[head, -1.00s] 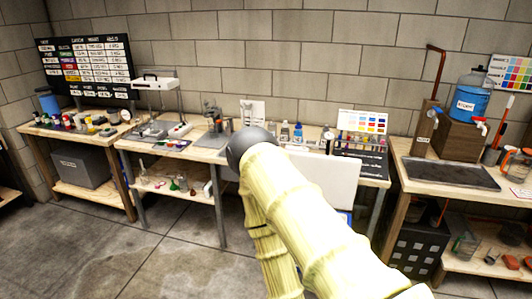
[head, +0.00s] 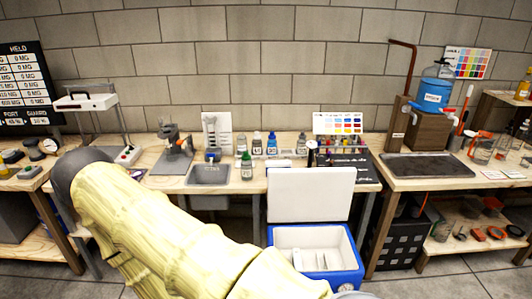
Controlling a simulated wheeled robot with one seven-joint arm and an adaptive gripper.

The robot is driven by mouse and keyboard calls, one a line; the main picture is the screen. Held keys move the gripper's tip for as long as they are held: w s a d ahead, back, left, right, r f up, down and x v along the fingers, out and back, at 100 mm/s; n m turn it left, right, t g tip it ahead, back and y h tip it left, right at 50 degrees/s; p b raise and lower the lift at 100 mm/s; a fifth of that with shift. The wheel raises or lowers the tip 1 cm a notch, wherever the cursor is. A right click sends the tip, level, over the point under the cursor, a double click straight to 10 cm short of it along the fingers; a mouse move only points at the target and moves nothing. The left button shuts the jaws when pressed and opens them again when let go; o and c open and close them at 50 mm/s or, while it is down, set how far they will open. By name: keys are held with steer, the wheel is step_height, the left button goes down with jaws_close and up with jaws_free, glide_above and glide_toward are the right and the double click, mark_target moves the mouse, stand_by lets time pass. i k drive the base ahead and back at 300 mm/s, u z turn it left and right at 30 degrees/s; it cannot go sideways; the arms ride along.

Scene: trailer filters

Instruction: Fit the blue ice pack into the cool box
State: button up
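The cool box (head: 346,278) is blue with a white interior and stands low in front of the benches, right of centre in the head view. Its white lid (head: 311,195) is raised upright at the back, so the box is open. White block-like items (head: 308,259) are inside it; I cannot tell what they are. I cannot make out a blue ice pack anywhere. My own arm in a pale yellow sleeve crosses the lower left and hides part of the floor and bench. My gripper is not in view.
A bench behind the cool box carries small bottles (head: 246,167), a grey tray (head: 210,174) and a colour chart (head: 338,123). The right bench holds a blue water jug (head: 435,88) and a dark mat (head: 429,167). A black crate (head: 408,238) stands below it.

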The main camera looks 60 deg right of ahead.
mark_target(329, 253)
steer(key=z, duration=0.4)
steer(key=i, duration=0.75)
steer(key=z, duration=0.75)
